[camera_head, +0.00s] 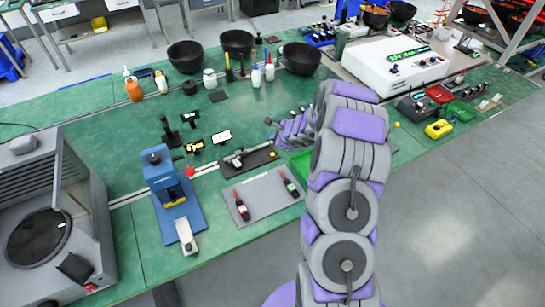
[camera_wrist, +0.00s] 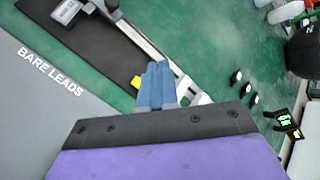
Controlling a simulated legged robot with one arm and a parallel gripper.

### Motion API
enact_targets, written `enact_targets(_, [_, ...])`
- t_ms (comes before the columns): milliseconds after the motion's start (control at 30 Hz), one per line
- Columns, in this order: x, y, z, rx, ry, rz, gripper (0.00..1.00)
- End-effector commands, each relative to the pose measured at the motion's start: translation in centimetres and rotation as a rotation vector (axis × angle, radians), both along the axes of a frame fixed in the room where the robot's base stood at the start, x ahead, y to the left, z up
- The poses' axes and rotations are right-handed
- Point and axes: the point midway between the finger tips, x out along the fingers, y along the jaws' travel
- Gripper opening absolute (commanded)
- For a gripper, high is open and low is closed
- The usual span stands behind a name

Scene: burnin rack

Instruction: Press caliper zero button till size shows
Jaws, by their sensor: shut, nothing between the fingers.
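The caliper (camera_head: 246,157) lies on a black mat (camera_head: 263,161) on the green bench in the head view. In the wrist view, its metal beam (camera_wrist: 140,36) runs from the top left down behind my fingers. A small pale box with a dark display (camera_wrist: 66,12) shows at the top left; its reading is too small to tell, and I cannot make out the zero button. My gripper (camera_wrist: 158,66) is shut and empty, its blue fingers overlapping the beam in view. I cannot tell whether they touch it.
A grey mat marked "BARE LEADS" (camera_wrist: 30,90) lies beside the black mat. Two red-and-black probes (camera_head: 241,206) (camera_head: 289,184) lie on it in the head view. A blue press (camera_head: 166,178) stands at the left. Small black stands (camera_head: 221,137) are behind the caliper.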

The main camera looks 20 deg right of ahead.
Motion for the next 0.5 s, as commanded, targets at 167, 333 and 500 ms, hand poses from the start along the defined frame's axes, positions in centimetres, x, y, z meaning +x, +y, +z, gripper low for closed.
enact_targets(167, [-0.1, -0.1, -3.0, -0.001, 0.003, -0.002, 0.0])
enact_targets(333, [0.0, 0.0, -5.0, 0.001, 0.0, -0.001, 0.0])
enact_targets(500, [0.0, 0.0, -6.1, 0.001, 0.0, 0.0, 0.0])
